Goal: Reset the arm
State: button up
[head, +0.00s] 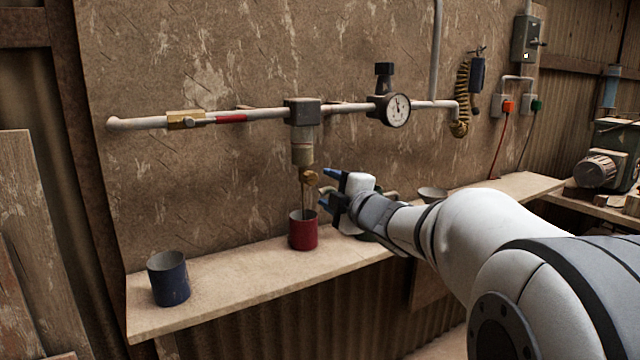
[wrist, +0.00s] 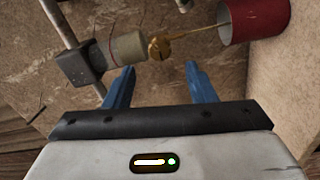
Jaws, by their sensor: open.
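My gripper (head: 328,190) is at the end of my arm, which reaches in from the right in the head view. Its two blue fingers are apart with nothing between them; they also show in the wrist view (wrist: 155,88). The fingertips are close to the brass drain valve (head: 309,177) under the filter bowl (head: 302,152), just right of it in the head view. In the wrist view the brass valve (wrist: 160,47) lies ahead of the fingers, and I cannot tell whether they touch it. A thin stream or rod runs from the valve into the red cup (head: 303,232).
A blue cup (head: 168,280) stands at the left of the shelf (head: 240,282). A pipe with a red-handled valve (head: 230,118) and a gauge (head: 396,110) runs along the wall above. A grey bowl (head: 432,194) sits behind my arm. The shelf between the cups is clear.

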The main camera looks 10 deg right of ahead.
jog(key=shift+v, duration=1)
jog(key=s+d+m+g+h+p, duration=0.45)
jog(key=s+m+h+p, duration=0.35)
jog(key=m+p, duration=0.35)
jog(key=s+a+f+m+g+p, duration=0.1)
jog(key=s+a+m+g+p, duration=0.1)
jog(key=s, duration=0.4)
jog(key=s+a+f+m+g+y+p, duration=0.1)
jog(key=s+a+f+m+g+p, duration=0.1)
jog(key=s, duration=0.5)
jog(key=s+a+f+m+g+y+p, duration=0.1)
jog(key=s+a+m+g+p, duration=0.2)
jog(key=s+g, duration=0.3)
jog(key=shift+s+a+f+m, duration=0.2)
jog(key=shift+s+f+m, duration=0.15)
jog(key=shift+s+m, duration=0.3)
